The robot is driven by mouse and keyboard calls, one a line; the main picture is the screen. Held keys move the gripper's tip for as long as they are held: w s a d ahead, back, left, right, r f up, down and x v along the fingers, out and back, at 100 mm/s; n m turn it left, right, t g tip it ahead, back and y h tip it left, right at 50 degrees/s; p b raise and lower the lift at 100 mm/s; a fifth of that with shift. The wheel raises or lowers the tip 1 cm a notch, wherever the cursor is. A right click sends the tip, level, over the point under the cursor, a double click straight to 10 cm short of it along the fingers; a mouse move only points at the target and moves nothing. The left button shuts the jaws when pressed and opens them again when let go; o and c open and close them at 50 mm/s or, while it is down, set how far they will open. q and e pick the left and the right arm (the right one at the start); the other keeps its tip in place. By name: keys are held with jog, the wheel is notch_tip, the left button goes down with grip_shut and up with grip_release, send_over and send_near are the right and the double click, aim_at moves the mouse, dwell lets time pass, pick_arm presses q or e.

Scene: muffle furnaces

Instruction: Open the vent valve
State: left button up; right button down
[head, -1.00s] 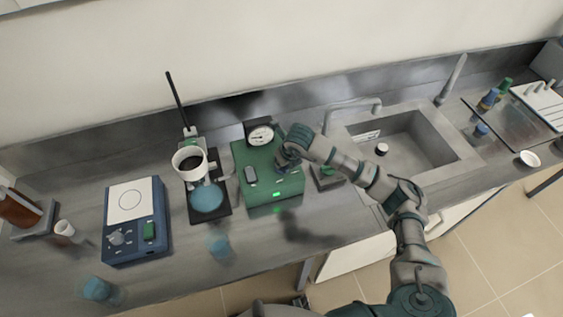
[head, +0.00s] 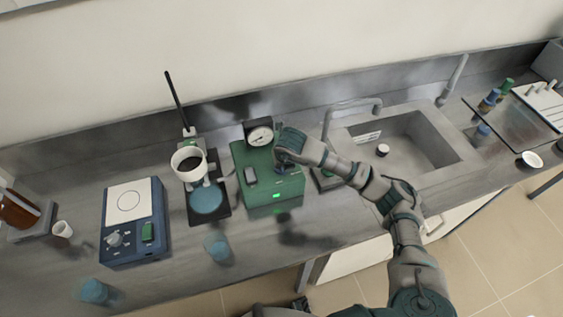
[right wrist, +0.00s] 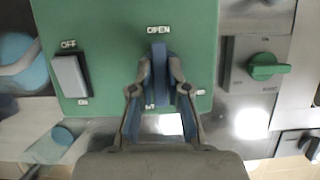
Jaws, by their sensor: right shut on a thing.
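The vent valve's blue handle (right wrist: 159,75) stands on top of a green box (right wrist: 110,20), below the printed word OPEN in the right wrist view. The handle lies along the picture's up-down line and points at that word. My right gripper (right wrist: 161,80) has one finger on each side of the handle and is shut on it. In the head view the green box (head: 262,190) sits on the counter, and my right gripper (head: 285,158) covers the valve there. A pressure gauge (head: 260,134) stands at the box's back. My left gripper is not in view.
A white rocker switch (right wrist: 71,76) marked OFF and On sits left of the valve. A grey unit with a green knob (right wrist: 266,66) is to the right. A stand holding a white cup (head: 188,162), a blue stirrer unit (head: 133,222) and a sink (head: 400,140) flank the box.

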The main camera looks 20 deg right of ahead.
jog(key=c, duration=1.2)
grip_release()
jog(key=shift+s+f, duration=0.1)
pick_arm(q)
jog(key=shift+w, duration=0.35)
pick_arm(e)
jog(key=shift+o, duration=0.3)
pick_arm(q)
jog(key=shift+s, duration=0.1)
pick_arm(e)
jog(key=v, duration=1.2)
jog(key=shift+d+f, duration=0.1)
